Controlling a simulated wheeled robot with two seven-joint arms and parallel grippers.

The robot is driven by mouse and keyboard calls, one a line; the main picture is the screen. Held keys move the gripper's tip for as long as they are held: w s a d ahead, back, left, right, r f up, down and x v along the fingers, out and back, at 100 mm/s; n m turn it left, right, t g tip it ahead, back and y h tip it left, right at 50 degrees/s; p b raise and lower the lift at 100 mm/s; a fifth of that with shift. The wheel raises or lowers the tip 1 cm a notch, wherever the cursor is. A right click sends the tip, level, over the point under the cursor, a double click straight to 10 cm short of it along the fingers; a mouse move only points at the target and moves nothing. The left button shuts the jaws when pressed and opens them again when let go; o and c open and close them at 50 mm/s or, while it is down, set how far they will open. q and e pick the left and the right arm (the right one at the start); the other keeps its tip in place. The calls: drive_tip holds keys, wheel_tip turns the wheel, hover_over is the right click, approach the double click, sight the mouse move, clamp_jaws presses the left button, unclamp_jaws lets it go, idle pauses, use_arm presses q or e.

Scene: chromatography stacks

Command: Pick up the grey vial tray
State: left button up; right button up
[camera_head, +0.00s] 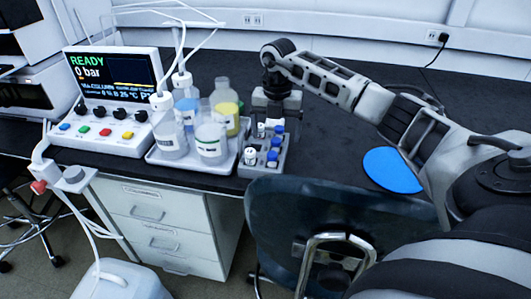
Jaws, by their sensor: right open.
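The grey vial tray (257,173) sits near the front edge of the dark bench, just right of the bottle tray. It holds several small vials with blue or white caps. My right gripper (275,118) points down over the back part of the vial tray. It is open and nothing shows held in it. Its fingers overlap the back of the tray in the picture, so I cannot tell whether they touch it. The gripper hides part of the tray's back end. My left gripper is not in view.
A light tray (165,160) of several bottles stands close on the left. Tubes rise from the bottles beside the control unit (112,95). A blue disc (393,170) lies to the right. A dark chair (330,215) stands before the bench. The bench behind the gripper is clear.

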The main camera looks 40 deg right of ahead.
sight(274, 139)
drive_tip(key=shift+w+a+f, duration=0.1)
drive_tip(key=shift+w+f, duration=0.05)
drive_tip(key=shift+f, duration=1.4)
drive_tip(key=shift+w+a+f, duration=0.1)
drive_tip(key=shift+w+f, duration=0.05)
drive_tip(key=shift+f, duration=1.35)
drive_tip(key=shift+d+r, duration=0.1)
drive_tip(key=c, duration=1.3)
